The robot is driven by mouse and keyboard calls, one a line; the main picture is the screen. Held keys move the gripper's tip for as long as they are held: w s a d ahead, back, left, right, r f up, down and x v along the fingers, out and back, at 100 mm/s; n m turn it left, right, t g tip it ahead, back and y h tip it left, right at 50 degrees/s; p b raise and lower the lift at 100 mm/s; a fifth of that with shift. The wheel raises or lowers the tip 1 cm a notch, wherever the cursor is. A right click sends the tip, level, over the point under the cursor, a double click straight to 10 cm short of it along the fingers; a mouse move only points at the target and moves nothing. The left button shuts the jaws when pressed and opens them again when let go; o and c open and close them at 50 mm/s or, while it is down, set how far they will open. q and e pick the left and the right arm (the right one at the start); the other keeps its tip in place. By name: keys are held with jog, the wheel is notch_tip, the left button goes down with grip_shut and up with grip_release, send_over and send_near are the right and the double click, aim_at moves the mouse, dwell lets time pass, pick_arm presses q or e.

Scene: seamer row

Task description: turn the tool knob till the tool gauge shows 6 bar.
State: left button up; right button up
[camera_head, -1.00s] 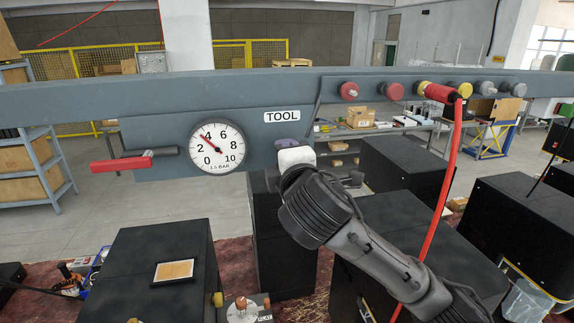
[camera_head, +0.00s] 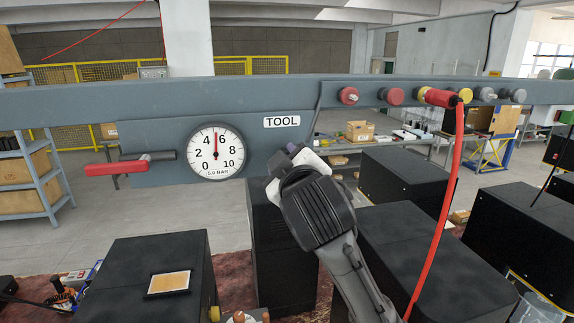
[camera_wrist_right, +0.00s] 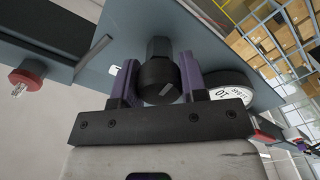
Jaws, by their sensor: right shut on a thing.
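My right gripper (camera_head: 285,155) is at the panel to the right of the gauge. In the right wrist view, its purple fingers (camera_wrist_right: 158,76) are shut on the black tool knob (camera_wrist_right: 160,90), one on each side, with a pale mark on the knob's face. In the head view the gripper hides the knob. My left gripper is not in view.
A red-handled lever (camera_head: 115,168) sticks out left of the gauge. Several coloured couplings line the rail on the right, one with a red hose (camera_head: 450,180) hanging down. Black cabinets (camera_head: 150,270) stand below the panel.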

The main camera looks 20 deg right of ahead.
jog(key=shift+m, duration=0.7)
jog(key=o, duration=0.9)
jog(key=shift+s, duration=0.15)
jog(key=shift+s+a+b, duration=0.1)
jog(key=shift+s+b, duration=0.2)
jog(key=shift+s, duration=0.05)
jog(key=shift+s+a+b, duration=0.3)
jog(key=shift+s+b, duration=0.3)
jog(key=shift+s, duration=1.55)
jog(key=shift+s+a+b, duration=0.25)
jog(key=shift+s+b, duration=0.4)
jog(key=shift+s, duration=1.45)
jog(key=shift+s+a+b, duration=0.3)
jog(key=shift+s+b, duration=0.3)
jog(key=shift+s, duration=1.55)
